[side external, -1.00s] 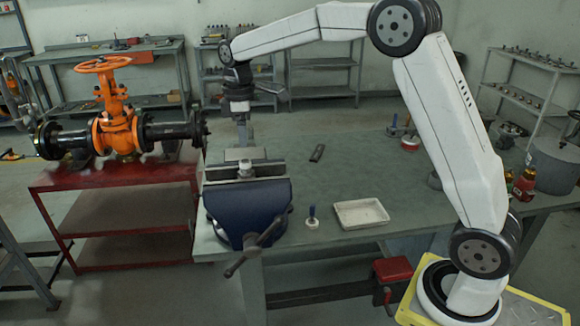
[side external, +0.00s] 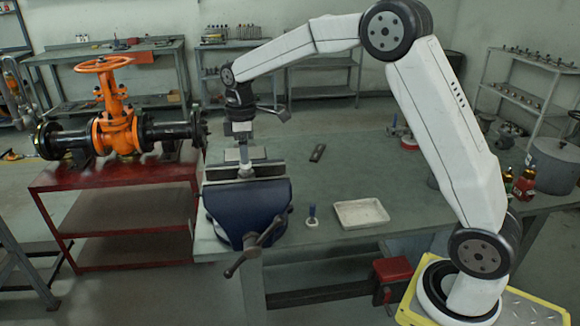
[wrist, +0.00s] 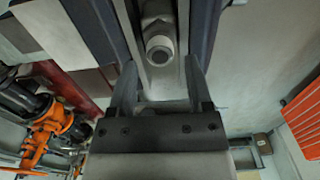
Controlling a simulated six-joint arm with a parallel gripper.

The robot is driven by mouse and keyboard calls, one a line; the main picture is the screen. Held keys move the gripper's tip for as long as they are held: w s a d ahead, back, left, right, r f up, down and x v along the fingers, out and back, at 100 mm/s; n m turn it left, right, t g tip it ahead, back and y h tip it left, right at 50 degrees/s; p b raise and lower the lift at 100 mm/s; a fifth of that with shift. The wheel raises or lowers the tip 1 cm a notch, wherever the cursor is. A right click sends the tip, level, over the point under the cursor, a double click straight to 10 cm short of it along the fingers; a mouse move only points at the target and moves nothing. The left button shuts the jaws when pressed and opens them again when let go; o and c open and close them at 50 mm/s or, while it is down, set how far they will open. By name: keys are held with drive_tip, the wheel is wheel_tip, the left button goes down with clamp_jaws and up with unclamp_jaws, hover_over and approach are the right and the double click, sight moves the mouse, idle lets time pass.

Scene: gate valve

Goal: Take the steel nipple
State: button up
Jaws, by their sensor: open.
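The steel nipple (wrist: 160,48) shows in the wrist view as a short grey metal piece with a round open end, standing between the jaws of the blue vise (side external: 247,213). In the side view the nipple (side external: 246,172) is small and sits at the top of the vise, just under my gripper (side external: 244,160). My gripper is open. In the wrist view its two fingers (wrist: 160,72) are spread wide, to the left and right of the nipple's near end. I cannot tell whether either finger touches it.
A dark flat piece (side external: 318,153) lies behind. An orange gate valve (side external: 116,130) stands on a red table at left.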

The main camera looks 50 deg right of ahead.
drive_tip(key=shift+f, duration=1.25)
clamp_jaws()
